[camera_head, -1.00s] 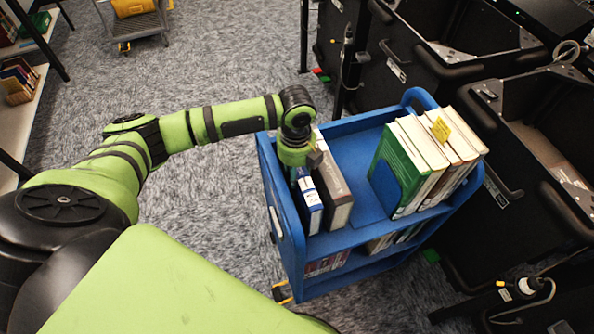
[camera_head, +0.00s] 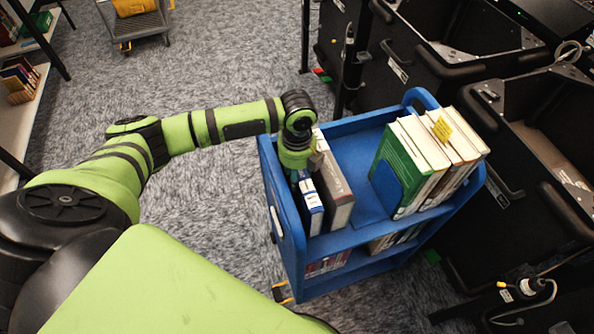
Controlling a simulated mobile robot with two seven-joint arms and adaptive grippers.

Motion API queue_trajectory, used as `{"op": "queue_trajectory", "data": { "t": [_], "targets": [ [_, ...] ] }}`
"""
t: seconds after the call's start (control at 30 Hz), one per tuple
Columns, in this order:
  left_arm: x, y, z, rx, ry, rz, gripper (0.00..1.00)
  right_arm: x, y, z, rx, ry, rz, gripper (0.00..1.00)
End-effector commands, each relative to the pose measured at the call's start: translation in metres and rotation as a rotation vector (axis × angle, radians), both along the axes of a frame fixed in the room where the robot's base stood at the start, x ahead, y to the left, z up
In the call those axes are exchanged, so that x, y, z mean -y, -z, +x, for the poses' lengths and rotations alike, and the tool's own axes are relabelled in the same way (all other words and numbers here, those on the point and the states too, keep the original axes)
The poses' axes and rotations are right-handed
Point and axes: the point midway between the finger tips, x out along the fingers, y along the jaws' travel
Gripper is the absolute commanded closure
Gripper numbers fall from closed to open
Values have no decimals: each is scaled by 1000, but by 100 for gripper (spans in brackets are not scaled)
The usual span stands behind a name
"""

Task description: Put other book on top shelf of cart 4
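A blue cart (camera_head: 352,240) stands right of centre; I cannot read a number on it. On its top shelf, at the left end, a blue-and-white book (camera_head: 311,208) stands upright beside a thicker grey-brown book (camera_head: 336,195). Several books, one with a green cover (camera_head: 398,165), stand at the right end with a blue bookend. My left gripper (camera_head: 300,172) reaches down over the blue-and-white book's far end. Its wrist hides the fingers, so I cannot see whether they are shut on the book. My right gripper is not in view.
Black bins (camera_head: 520,150) stand close along the cart's right side. The lower shelf holds more books (camera_head: 327,263). A grey cart with a yellow item (camera_head: 133,8) and a bookshelf (camera_head: 22,110) are at the far left. The top shelf has a bare middle (camera_head: 360,170).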

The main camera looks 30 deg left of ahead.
Motion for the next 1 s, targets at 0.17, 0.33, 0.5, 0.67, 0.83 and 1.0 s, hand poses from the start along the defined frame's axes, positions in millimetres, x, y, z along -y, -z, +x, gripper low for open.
{"op": "queue_trajectory", "data": {
  "t": [0.17,0.33,0.5,0.67,0.83,1.0],
  "targets": [
    [0,3,1,3,0,-1,100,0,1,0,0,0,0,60],
    [0,3,1,3,0,-1,27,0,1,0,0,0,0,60],
    [0,3,0,1,0,-1,27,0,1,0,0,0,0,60],
    [0,0,0,-1,1,-1,27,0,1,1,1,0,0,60],
    [0,-26,1,5,2,-2,27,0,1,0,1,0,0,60],
    [0,-64,1,6,1,0,27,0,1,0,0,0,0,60]
  ]
}}
